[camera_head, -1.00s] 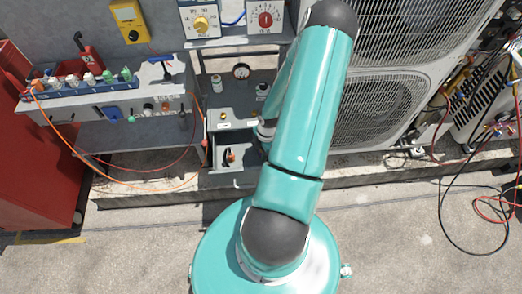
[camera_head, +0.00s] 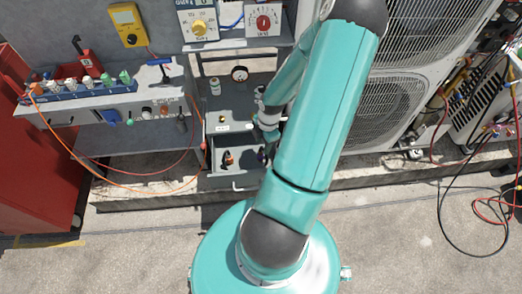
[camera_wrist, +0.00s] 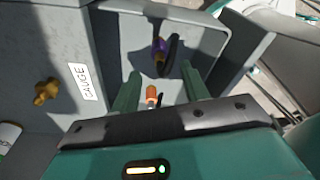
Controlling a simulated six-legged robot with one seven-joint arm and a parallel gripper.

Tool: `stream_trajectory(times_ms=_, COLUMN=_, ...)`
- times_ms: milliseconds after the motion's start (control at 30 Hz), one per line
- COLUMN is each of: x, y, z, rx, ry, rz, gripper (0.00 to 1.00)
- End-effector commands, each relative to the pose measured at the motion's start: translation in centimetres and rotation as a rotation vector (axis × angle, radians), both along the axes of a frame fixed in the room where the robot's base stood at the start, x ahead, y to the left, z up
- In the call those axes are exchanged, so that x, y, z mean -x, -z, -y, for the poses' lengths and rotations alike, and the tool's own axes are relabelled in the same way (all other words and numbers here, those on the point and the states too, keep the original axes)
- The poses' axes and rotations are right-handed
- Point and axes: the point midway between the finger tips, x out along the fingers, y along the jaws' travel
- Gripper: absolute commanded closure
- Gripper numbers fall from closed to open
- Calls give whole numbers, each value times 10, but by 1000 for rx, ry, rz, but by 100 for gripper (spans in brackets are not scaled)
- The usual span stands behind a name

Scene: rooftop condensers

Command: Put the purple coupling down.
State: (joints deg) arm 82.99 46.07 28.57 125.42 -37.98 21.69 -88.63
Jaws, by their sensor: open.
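The purple coupling (camera_wrist: 158,48), with a dark part beside it, lies in a grey open drawer (camera_wrist: 207,38) in the wrist view. In the head view a small purple patch of it (camera_head: 262,155) shows at the right of the drawer (camera_head: 236,184), partly covered by my arm. My gripper (camera_wrist: 160,82) is open and empty, its two green fingers apart over the drawer. The coupling appears beyond the fingertips and apart from them. In the head view my gripper (camera_head: 271,137) is at the drawer's right end, its fingers hard to make out.
An orange-and-black piece (camera_head: 228,158) also lies in the drawer, and its orange end (camera_wrist: 151,95) shows between my fingers. A "GAUGE" label (camera_wrist: 83,82) and a brass fitting (camera_wrist: 46,91) are on the grey surface beside it. Condensers (camera_head: 385,105) stand at right.

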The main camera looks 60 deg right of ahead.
Motion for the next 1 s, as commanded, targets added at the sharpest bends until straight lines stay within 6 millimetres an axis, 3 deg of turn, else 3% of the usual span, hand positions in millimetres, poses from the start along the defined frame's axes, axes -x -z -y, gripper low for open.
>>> stream_trajectory(times_ms=100, x=2, y=-25, z=5, rx=3, ry=1, rz=0, gripper=55)
stream_trajectory(times_ms=233, x=3, y=-43, z=7, rx=3, ry=0, rz=1, gripper=55)
stream_trajectory(times_ms=667, x=-1, y=-60, z=5, rx=19, ry=12, rz=-21, gripper=55)
stream_trajectory(times_ms=767, x=-10, y=-80, z=-1, rx=60, ry=52, rz=-62, gripper=55)
stream_trajectory(times_ms=1000, x=-44, y=-160, z=-37, rx=223, ry=258, rz=-117, gripper=55)
